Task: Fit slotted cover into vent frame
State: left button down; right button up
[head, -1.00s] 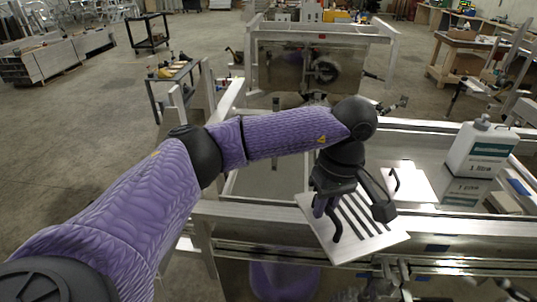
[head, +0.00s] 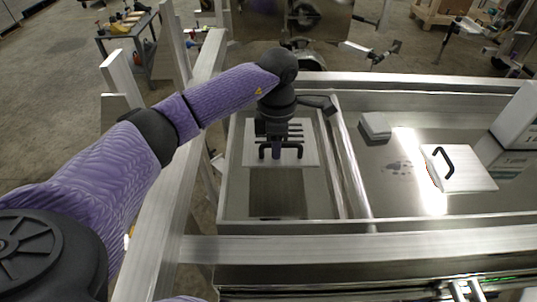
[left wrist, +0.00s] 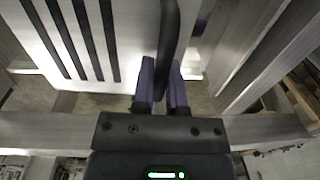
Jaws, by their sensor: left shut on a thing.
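The slotted cover (head: 305,155) is a light metal plate with dark parallel slots and a black handle. My left gripper (head: 277,152) is shut on that handle and holds the cover over the left bay of the metal trailer. In the left wrist view, the gripper's purple fingers (left wrist: 161,85) pinch the black handle, with the slotted cover (left wrist: 45,48) at upper left. A dark rectangle (head: 277,192) shows in the bay below the cover; I cannot tell whether it is the vent frame's opening or a reflection. My right gripper is out of view.
A plain plate with a black handle (head: 470,178) lies on the shiny right-hand surface. Metal rails (head: 350,247) border the bay at the front and left.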

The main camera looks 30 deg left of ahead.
pick_arm(q)
notch_tip(320, 180, down, 10)
jog(key=shift+d, duration=0.15)
jog(key=c, duration=0.7)
grip_release()
jog(key=shift+o, duration=0.2)
